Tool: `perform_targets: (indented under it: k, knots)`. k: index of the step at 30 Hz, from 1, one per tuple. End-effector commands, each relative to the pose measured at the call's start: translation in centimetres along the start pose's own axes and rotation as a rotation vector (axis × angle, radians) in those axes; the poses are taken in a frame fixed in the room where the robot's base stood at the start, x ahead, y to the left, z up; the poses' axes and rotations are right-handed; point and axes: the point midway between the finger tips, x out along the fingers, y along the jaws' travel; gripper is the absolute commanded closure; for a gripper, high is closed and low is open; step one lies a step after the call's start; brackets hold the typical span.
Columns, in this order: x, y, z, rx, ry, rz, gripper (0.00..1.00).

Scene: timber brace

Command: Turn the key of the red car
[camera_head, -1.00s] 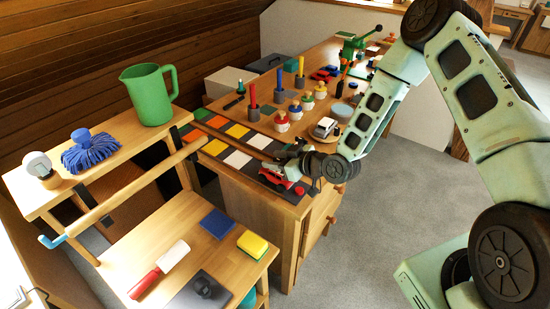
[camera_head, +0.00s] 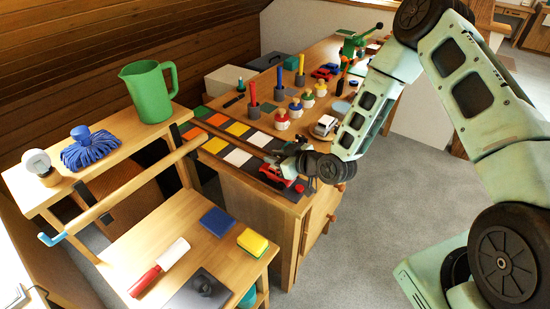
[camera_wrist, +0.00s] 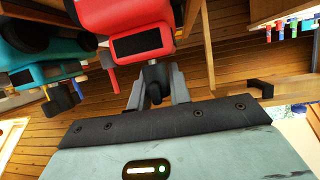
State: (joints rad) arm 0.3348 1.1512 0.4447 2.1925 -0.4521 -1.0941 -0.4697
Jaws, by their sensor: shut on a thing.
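The red car (camera_head: 277,173) stands on the near right corner of the long wooden table. My gripper (camera_head: 297,161) is beside and partly over it, hiding some of the car. In the wrist view, the red car's body (camera_wrist: 127,28) fills the top middle. A small dark key (camera_wrist: 154,80) sticks out from it on a grey stem. My gripper's grey fingers (camera_wrist: 155,92) lie on both sides of this key and are shut on it. How far the key is turned cannot be told.
A teal vehicle-like thing (camera_wrist: 38,55) is close at the left in the wrist view. A white car (camera_head: 323,126) and several pegs with coloured tops (camera_head: 282,119) stand farther back on the table. Coloured squares (camera_head: 238,131) lie left of my gripper. A wooden rail (camera_head: 130,192) crosses the front left.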

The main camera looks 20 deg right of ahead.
Motion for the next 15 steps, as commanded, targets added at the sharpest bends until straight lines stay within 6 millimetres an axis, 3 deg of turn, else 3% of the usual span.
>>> perform_targets:
  k: [15]
  knots:
    - [-0.05,0.45,-0.01,0.165,0.003,0.405,1.0]
